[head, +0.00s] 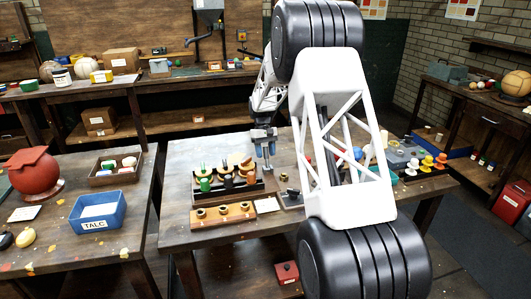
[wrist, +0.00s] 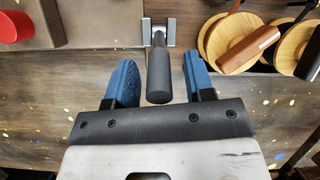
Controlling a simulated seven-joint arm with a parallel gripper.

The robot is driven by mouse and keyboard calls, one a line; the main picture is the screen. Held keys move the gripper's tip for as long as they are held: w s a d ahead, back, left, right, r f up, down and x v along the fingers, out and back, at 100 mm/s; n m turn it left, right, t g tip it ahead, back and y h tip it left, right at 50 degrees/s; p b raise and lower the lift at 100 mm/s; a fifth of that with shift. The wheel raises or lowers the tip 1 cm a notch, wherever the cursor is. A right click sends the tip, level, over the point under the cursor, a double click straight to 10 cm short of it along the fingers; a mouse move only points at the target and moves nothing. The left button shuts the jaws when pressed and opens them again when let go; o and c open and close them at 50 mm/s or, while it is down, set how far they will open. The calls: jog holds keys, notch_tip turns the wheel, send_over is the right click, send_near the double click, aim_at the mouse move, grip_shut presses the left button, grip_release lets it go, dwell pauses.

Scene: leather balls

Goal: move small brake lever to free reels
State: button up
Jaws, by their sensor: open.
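The small brake lever (wrist: 158,78) has a dark grey round grip on a silver bracket (wrist: 170,32). In the wrist view it shows between the two blue fingers of my gripper (wrist: 160,62), with a gap on each side. The fingers are open and hold nothing. How far the fingertips are above the lever is hard to tell. In the head view my gripper (head: 266,155) points down just right of the reels (head: 226,181), which stand in a row on a dark rack. Wooden reel discs (wrist: 236,42) also show at the right of the wrist view. The lever is not clear in the head view.
A wooden strip (head: 222,215) with several round pieces lies in front of the reels. A white card (head: 266,204) is beside it. A red round thing (wrist: 14,26) is at the wrist view's upper left. A blue talc tray (head: 98,224) sits on the left table.

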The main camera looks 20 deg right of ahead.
aim_at(267, 166)
jog(key=shift+c, duration=0.5)
grip_shut()
jog(key=shift+s+t, duration=0.25)
jog(key=shift+t, duration=0.05)
jog(key=shift+s+r+t, duration=0.25)
jog(key=shift+s+t, duration=0.1)
jog(key=shift+t, duration=0.25)
jog(key=shift+s+r+t, duration=0.15)
jog(key=shift+s+t, duration=1.05)
jog(key=shift+t, duration=0.6)
jog(key=shift+s+t, duration=0.7)
jog(key=shift+t, duration=0.4)
jog(key=shift+s+f+t, duration=0.2)
jog(key=shift+s+t, duration=0.2)
jog(key=shift+t, duration=0.25)
jog(key=shift+s+f+t, duration=0.15)
jog(key=shift+s+t, duration=0.2)
jog(key=shift+t, duration=0.3)
